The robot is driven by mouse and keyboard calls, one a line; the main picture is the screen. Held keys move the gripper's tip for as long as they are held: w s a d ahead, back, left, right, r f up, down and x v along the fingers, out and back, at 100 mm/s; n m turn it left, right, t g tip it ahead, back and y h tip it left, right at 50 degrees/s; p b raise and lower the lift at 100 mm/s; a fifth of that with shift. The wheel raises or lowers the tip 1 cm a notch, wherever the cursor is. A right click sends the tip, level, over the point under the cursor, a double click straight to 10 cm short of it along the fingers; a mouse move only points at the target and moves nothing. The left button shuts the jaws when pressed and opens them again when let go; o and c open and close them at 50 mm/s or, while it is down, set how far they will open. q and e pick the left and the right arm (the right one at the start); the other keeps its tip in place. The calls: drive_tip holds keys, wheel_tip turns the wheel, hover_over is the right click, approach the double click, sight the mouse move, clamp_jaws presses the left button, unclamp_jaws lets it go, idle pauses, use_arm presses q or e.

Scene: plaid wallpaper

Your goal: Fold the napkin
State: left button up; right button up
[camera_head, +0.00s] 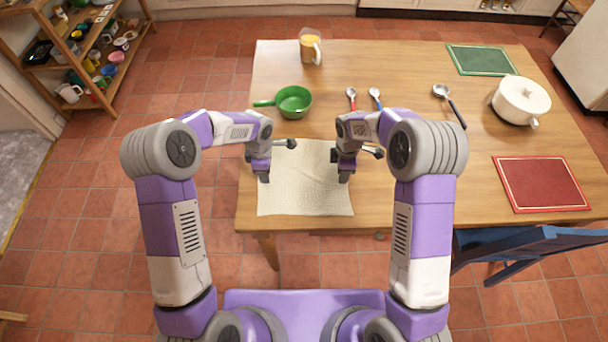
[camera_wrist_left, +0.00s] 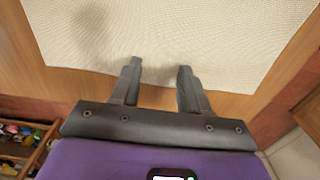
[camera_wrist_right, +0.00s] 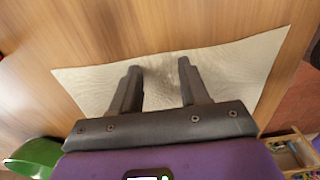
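A cream woven napkin (camera_head: 305,200) lies flat and unfolded near the front left of the wooden table. My left gripper (camera_head: 264,178) is over its left edge. In the left wrist view, the open fingers (camera_wrist_left: 160,66) point at the napkin's edge (camera_wrist_left: 170,40) with nothing between them. My right gripper (camera_head: 344,178) is over the napkin's right edge. In the right wrist view, its fingers (camera_wrist_right: 159,66) are apart and empty above the napkin (camera_wrist_right: 225,70). Whether either gripper touches the cloth is hard to tell. My wrists hide parts of the napkin's far side.
A green pan (camera_head: 293,101) stands just behind the napkin. A blue chair (camera_head: 540,243) stands at right.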

use_arm(q)
clamp_jaws()
use_arm(e)
clamp_jaws()
use_arm(q)
drive_tip(key=shift+r, duration=0.1)
use_arm(e)
drive_tip(key=shift+r, duration=0.15)
